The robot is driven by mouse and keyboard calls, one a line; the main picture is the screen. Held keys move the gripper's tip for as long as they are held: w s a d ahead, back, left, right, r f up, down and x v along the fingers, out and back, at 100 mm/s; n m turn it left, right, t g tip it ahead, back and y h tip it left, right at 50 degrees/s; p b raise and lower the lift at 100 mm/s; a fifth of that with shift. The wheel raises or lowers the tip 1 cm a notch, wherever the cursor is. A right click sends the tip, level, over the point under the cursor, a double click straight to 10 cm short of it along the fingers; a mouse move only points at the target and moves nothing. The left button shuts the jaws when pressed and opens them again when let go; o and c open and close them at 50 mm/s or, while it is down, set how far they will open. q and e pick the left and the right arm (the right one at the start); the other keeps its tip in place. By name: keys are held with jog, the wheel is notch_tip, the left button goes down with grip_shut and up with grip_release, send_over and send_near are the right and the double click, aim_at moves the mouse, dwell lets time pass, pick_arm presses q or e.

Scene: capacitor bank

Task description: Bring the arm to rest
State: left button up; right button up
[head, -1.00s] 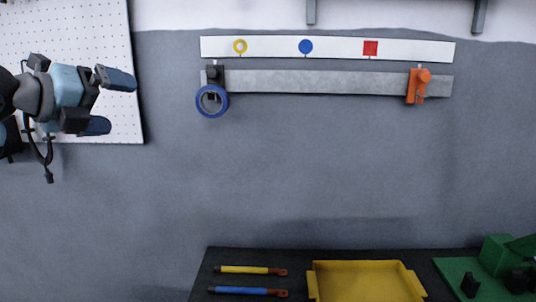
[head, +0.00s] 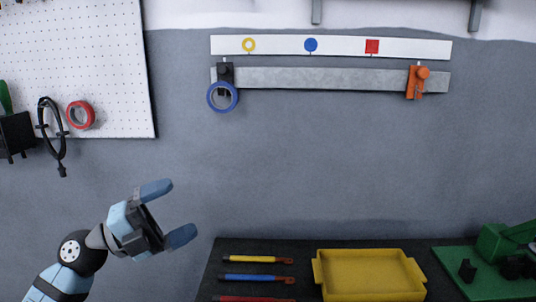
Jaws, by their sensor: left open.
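My left gripper (head: 176,212) is in the lower left of the head view, left of the dark bench. Its two blue fingertips are apart, pointing right, with nothing between them. It touches nothing that I can see. The left arm comes up from the lower left corner. My right gripper is not in view.
The dark bench (head: 300,245) holds a yellow tray (head: 418,285), several coloured tools and a green base (head: 452,262). A wall rail (head: 320,79) carries blue tape (head: 222,97) and an orange clamp (head: 415,82). A pegboard (head: 110,60) holds red tape (head: 81,115). The middle wall is clear.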

pick_arm(q)
jog(key=s+a+f+n+t+y, duration=0.25)
jog(key=f+n+y, duration=0.25)
jog(key=f+n, duration=0.4)
jog(key=s+a+f+n+t+y, duration=0.15)
jog(key=f+n+t+y, duration=0.3)
jog(key=f+n, duration=0.5)
jog(key=s+a+f+n+t+y, duration=0.1)
jog(key=s+f+n+t+y, duration=0.15)
jog(key=f+n+y, duration=0.65)
jog(key=s+d+f+n+g+h, duration=0.1)
jog(key=s+f+g, duration=0.2)
jog(key=s+f, duration=0.6)
jog(key=s+d+f+n+g+h, duration=0.15)
jog(key=s+f+g, duration=0.25)
jog(key=s+f, duration=0.55)
jog(key=w+r+p, duration=0.3)
jog(key=r+p, duration=0.6)
jog(key=p, duration=0.3)
jog(key=shift+w+a+r+m+t+y, duration=0.2)
jog(key=shift+w+a+m+t+y, duration=0.15)
jog(key=shift+t+y, duration=0.1)
